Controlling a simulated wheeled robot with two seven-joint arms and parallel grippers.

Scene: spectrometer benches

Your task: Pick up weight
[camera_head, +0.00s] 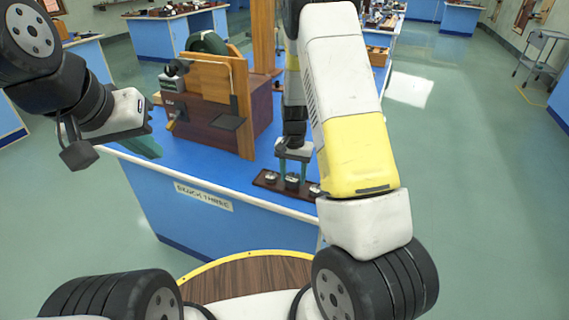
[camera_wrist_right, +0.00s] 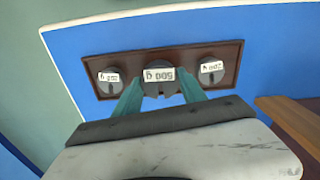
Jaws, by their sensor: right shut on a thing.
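Three weights sit in a row on a dark brown tray (camera_head: 262,180) near the front edge of the blue bench. In the right wrist view, the middle weight (camera_wrist_right: 158,76) is labelled 500 g. A smaller weight (camera_wrist_right: 110,82) stands on its left and another weight (camera_wrist_right: 211,70) on its right. My right gripper (camera_head: 292,176) reaches down over the tray with its green fingers shut on the middle weight; in the right wrist view the fingers (camera_wrist_right: 160,90) sit at its two sides. The weight appears still on the tray. My left gripper (camera_head: 148,143) is empty beside the bench's left edge; its finger gap is unclear.
A wooden apparatus box (camera_head: 210,100) stands on the bench left of the tray. Other benches stand at the back. A wheeled cart (camera_head: 540,55) is at the far right. The floor at right is clear.

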